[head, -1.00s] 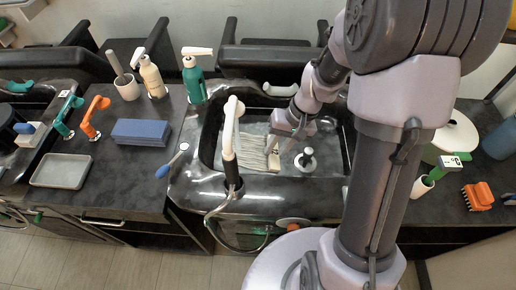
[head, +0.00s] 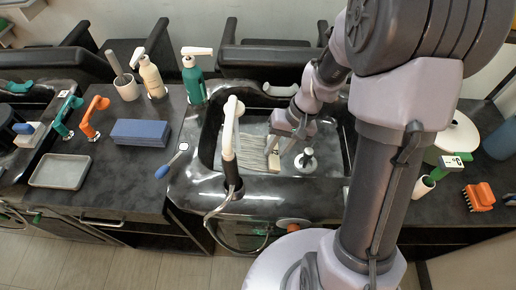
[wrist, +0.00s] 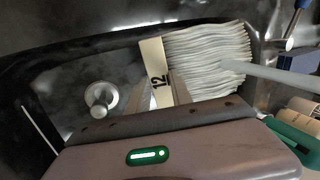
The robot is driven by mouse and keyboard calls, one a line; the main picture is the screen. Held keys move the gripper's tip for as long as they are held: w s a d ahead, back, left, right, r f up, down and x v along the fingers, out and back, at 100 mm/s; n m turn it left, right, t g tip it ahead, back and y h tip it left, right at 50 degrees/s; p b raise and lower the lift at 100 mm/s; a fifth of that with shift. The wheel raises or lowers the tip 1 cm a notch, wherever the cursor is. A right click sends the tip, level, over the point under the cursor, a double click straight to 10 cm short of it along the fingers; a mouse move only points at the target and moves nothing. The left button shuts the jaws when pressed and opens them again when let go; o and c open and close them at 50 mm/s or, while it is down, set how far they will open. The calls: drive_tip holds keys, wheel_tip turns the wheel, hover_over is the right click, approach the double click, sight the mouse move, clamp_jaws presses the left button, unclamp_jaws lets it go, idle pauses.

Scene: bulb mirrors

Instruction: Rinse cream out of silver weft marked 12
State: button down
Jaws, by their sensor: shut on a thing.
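The silver weft (wrist: 210,58) has pale wavy strands and a cream band (wrist: 154,68) marked 12, seen in the wrist view. In the head view the weft (head: 240,146) lies in the black basin (head: 205,150), its strands spread to the left. My gripper (wrist: 162,92) is shut on the band's edge; in the head view the gripper (head: 279,143) is low in the basin. The white faucet (head: 228,130) stands at the basin's front left, and its spout crosses the strands in the wrist view (wrist: 262,72). I cannot make out cream on the strands or running water.
A metal drain plug (head: 306,161) stands right of the weft. The left counter holds a blue folded towel (head: 140,132), a grey tray (head: 60,171), orange (head: 92,117) and teal clips and bottles.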

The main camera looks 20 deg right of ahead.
drive_tip(key=shift+w, duration=0.1)
drive_tip(key=shift+w+d, duration=0.1)
drive_tip(key=shift+w, duration=0.2)
drive_tip(key=shift+s, duration=0.1)
drive_tip(key=shift+s, duration=0.35)
drive_tip(key=shift+w, duration=0.15)
drive_tip(key=shift+w, duration=0.3)
drive_tip(key=shift+s, duration=0.1)
